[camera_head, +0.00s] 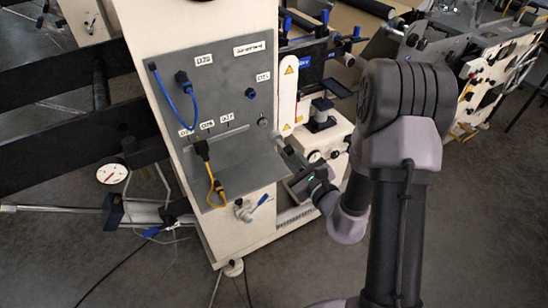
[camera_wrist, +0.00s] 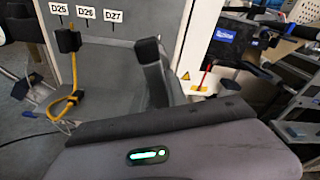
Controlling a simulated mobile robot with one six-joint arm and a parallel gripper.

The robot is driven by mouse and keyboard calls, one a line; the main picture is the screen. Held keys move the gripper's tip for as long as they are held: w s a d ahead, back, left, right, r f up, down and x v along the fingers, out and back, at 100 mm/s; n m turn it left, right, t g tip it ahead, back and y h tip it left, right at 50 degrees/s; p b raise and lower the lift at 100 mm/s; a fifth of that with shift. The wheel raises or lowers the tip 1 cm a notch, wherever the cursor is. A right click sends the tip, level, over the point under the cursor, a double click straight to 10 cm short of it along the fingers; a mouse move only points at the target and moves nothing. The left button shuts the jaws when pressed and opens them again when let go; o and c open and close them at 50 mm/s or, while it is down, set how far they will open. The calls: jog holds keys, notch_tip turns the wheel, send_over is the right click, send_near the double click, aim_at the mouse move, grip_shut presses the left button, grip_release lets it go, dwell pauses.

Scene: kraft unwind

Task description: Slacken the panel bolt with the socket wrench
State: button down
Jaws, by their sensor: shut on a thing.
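The grey panel (camera_head: 225,110) is on the front of a cream machine cabinet. A small round metal fitting (camera_head: 262,121) at its lower right edge looks like the panel bolt. My gripper (camera_head: 298,176) is shut on the socket wrench (camera_head: 284,148), just right of the panel. The wrench slants up and left, its far end close below the fitting; I cannot tell whether they touch. In the wrist view a dark upright part (camera_wrist: 152,72) stands in front of the panel; whether it is wrench or finger is unclear. My jaws' grip itself is mostly hidden.
A blue cable (camera_head: 190,105) and a yellow cable (camera_head: 215,187) hang from the panel's left part. A blue-handled valve (camera_head: 247,209) sticks out below. A white unit with warning labels (camera_head: 288,95) stands close right of the panel. Floor in front is clear.

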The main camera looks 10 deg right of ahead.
aim_at(280, 143)
jog(key=shift+r+p+x, duration=0.15)
jog(key=shift+p+x, duration=0.45)
jog(key=shift+x, duration=0.55)
jog(key=shift+r+p+x, duration=0.2)
jog(key=shift+p+x, duration=0.35)
jog(key=shift+x, duration=0.6)
jog(key=shift+a, duration=0.15)
jog(key=shift+f, duration=0.25)
jog(key=shift+x, duration=0.8)
dwell(0.5)
jog(key=shift+r, duration=0.15)
jog(key=shift+w+f+n+b, duration=0.2)
jog(key=shift+n+b, duration=0.4)
jog(key=shift+b, duration=0.5)
jog(key=shift+r+n, duration=0.2)
jog(key=shift+n, duration=0.2)
jog(key=shift+b, duration=0.4)
